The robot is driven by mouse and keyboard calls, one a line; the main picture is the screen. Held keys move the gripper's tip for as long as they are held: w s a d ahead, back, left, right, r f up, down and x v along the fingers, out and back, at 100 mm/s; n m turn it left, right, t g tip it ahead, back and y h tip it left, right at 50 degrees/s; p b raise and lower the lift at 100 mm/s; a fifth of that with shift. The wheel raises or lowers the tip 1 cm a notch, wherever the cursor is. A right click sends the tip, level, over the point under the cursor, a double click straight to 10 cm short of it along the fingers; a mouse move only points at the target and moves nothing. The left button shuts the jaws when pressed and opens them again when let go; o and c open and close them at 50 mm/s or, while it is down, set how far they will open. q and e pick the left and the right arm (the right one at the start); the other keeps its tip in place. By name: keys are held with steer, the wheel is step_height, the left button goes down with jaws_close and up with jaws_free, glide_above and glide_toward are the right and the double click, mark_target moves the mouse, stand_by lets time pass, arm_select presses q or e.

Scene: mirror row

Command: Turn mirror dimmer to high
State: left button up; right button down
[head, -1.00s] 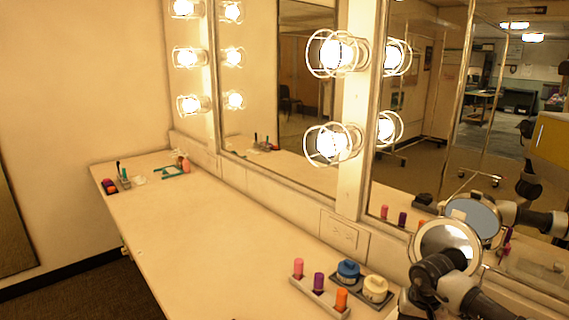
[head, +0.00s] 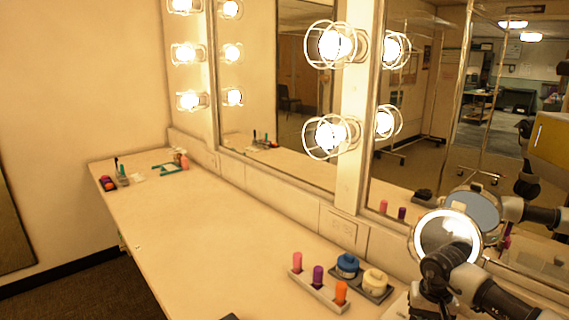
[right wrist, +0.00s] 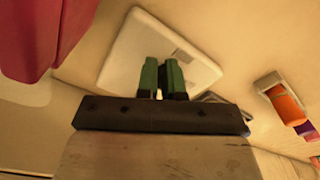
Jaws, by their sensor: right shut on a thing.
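A round makeup mirror (head: 447,232) with a brightly glowing white ring stands at the right of the counter in the head view. My right arm covers its lower part. My right gripper (right wrist: 161,78) shows its two green fingers close together in the right wrist view, over the pale square base (right wrist: 122,58) of the mirror. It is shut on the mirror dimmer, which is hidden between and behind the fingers. The fingertips are also hidden in the head view. My left gripper is not in view.
A rack (head: 322,292) with pink, purple and orange lipsticks stands left of the mirror, beside a tray with blue-lidded (head: 347,265) and cream-lidded (head: 375,281) jars. The wall mirror is close behind. The counter's middle (head: 225,220) is clear.

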steer(key=shift+s+d+f, duration=0.15)
steer(key=shift+s+f, duration=0.35)
steer(key=shift+f, duration=0.2)
steer(key=shift+r, duration=0.1)
step_height(320, 180, up, 6)
steer(key=p, duration=0.4)
steer(key=shift+w+r, duration=0.1)
